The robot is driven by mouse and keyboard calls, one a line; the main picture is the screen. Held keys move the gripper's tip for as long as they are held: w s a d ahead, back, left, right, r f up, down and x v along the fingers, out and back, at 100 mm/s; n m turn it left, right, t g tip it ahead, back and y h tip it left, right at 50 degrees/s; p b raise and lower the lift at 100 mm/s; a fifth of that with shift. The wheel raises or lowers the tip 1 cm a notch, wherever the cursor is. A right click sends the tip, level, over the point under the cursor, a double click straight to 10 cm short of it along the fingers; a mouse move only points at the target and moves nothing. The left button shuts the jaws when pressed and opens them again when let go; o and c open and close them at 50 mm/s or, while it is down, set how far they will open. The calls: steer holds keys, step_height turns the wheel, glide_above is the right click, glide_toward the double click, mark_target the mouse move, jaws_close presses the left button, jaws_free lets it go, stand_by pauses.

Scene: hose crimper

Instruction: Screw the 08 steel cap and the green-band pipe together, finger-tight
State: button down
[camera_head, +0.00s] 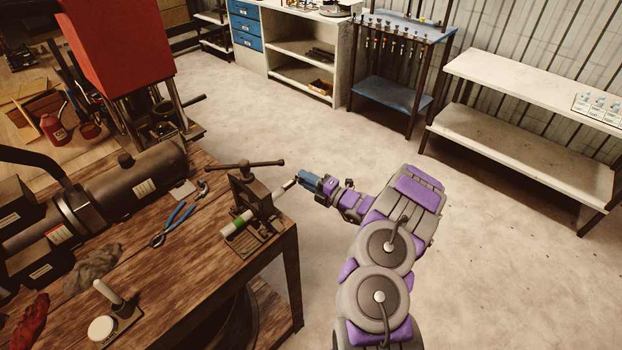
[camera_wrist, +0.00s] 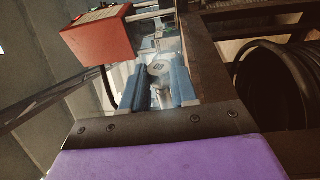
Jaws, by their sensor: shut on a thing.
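The green-band pipe (camera_head: 237,223) is held in a bench vise (camera_head: 250,190) near the table's right corner. Its green-banded end points down left. A pale metal length (camera_head: 287,186) in line with it reaches from the vise's right side to my gripper (camera_head: 308,180). In the wrist view, my gripper (camera_wrist: 161,88) has its blue fingers shut on a small round grey piece (camera_wrist: 159,69), which looks like the steel cap. Its 08 marking is not readable. I cannot tell whether cap and pipe threads are engaged; the fingers and small scale hide the joint.
The wooden workbench (camera_head: 190,270) holds blue-handled pliers (camera_head: 176,221), a grey cloth (camera_head: 93,268), a stand with a white disc (camera_head: 101,328) and a dark cylindrical machine (camera_head: 125,185). The vise handle (camera_head: 250,164) sticks out above my gripper's level. Floor to the right is clear.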

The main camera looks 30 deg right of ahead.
steer(key=shift+r, duration=0.15)
stand_by(1.8)
steer(key=shift+d, duration=0.1)
steer(key=shift+s+a, duration=0.1)
steer(key=shift+a, duration=0.4)
steer(key=shift+s+a, duration=0.15)
steer(key=shift+a, duration=0.15)
